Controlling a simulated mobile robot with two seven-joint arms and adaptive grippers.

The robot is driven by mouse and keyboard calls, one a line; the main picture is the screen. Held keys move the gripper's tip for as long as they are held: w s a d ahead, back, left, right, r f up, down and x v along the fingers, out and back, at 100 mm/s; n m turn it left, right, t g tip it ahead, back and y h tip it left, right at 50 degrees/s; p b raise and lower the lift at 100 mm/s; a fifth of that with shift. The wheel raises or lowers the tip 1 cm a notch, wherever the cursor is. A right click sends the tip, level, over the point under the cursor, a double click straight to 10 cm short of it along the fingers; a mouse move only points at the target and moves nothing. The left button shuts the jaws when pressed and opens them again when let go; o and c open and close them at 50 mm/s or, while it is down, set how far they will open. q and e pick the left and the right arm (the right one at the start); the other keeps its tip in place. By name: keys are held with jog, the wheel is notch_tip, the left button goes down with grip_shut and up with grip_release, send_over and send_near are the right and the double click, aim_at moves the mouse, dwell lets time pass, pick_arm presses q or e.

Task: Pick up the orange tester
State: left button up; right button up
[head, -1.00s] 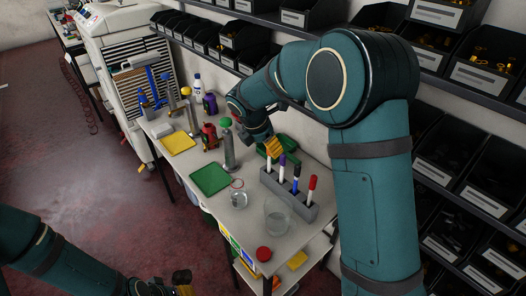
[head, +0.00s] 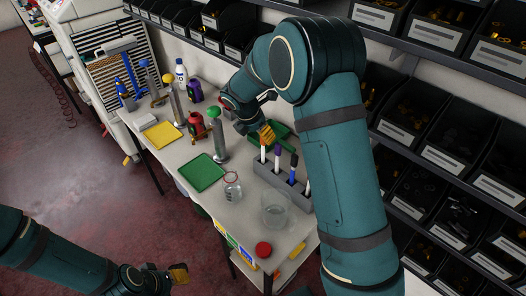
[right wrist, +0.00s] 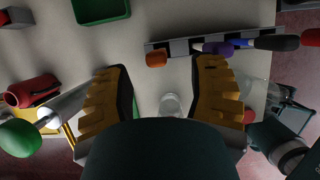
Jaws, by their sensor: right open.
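The orange tester is a pen-like stick in the grey rack (head: 268,175). Its orange cap (right wrist: 156,59) shows in the right wrist view, beside the purple-capped stick (right wrist: 215,48). In the head view its white shaft (head: 263,153) stands upright at the rack's far end, and my right gripper hides its top. My right gripper (head: 266,133) is open and empty above that end of the rack. In the wrist view the orange cap lies between the yellow fingertips (right wrist: 163,68), apart from both. My left gripper (head: 168,271) is low at the bottom left, away from the table; its opening is unclear.
Purple, black and red-capped sticks (head: 293,168) stand close by in the same rack. A flask (head: 232,187) and a beaker (head: 276,212) stand in front of it. A green tray (head: 202,172) and a green-topped cylinder (head: 217,140) are to the left. Shelves of bins (head: 455,110) line the back.

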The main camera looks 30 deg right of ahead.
jog(key=b, duration=0.1)
send_over(263, 155)
jog(key=d, duration=0.1)
jog(key=shift+w+f, duration=0.2)
jog(key=shift+f, duration=1)
jog(key=shift+w+f, duration=0.2)
jog(key=shift+f, duration=1)
jog(key=c, duration=0.9)
